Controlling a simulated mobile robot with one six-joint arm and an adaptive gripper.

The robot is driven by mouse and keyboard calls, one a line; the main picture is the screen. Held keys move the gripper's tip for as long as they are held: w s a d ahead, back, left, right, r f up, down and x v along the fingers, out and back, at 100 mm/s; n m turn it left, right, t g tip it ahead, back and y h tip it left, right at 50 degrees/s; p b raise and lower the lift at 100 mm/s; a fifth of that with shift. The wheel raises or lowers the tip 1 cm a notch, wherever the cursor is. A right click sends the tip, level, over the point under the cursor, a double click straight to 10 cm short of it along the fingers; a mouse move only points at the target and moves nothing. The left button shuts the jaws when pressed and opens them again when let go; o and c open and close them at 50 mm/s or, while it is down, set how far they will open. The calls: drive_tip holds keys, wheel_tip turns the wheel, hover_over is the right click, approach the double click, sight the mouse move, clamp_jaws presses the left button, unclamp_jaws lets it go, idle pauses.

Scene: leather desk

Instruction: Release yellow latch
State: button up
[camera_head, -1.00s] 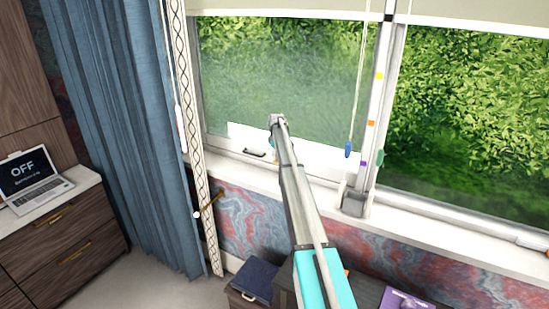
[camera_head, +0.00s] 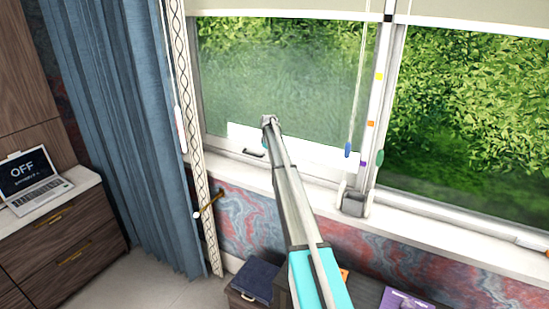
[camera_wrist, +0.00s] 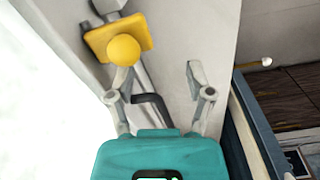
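The yellow latch (camera_wrist: 120,38), a plate with a round yellow knob, is on a pale frame at the upper left of the wrist view. My gripper (camera_wrist: 158,76) is open in that view, its fingers spread and nothing held between them. The left fingertip is close below the yellow knob and overlaps its lower edge in the picture; I cannot tell whether they touch. In the head view my gripper (camera_head: 269,122) is in front of the lower left window pane, and I cannot make out the yellow latch there.
A dark bent handle (camera_wrist: 150,100) shows between my fingers in the wrist view. In the head view, a blue pull (camera_head: 348,150) hangs right of my arm and a blue curtain (camera_head: 125,130) is at left. A white sill (camera_head: 240,178) runs below the window.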

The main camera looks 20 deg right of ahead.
drive_tip(key=s+a+m, duration=0.1)
drive_tip(key=s+a, duration=0.9)
drive_tip(key=s, duration=0.9)
drive_tip(key=s+a+m, duration=0.2)
drive_tip(key=s+a, duration=0.8)
drive_tip(key=s, duration=0.9)
drive_tip(key=s+a+m, duration=0.2)
drive_tip(key=s+a, duration=0.8)
drive_tip(key=s, duration=1)
drive_tip(key=shift+f, duration=0.1)
drive_tip(key=shift+c, duration=0.6)
drive_tip(key=shift+a, duration=0.1)
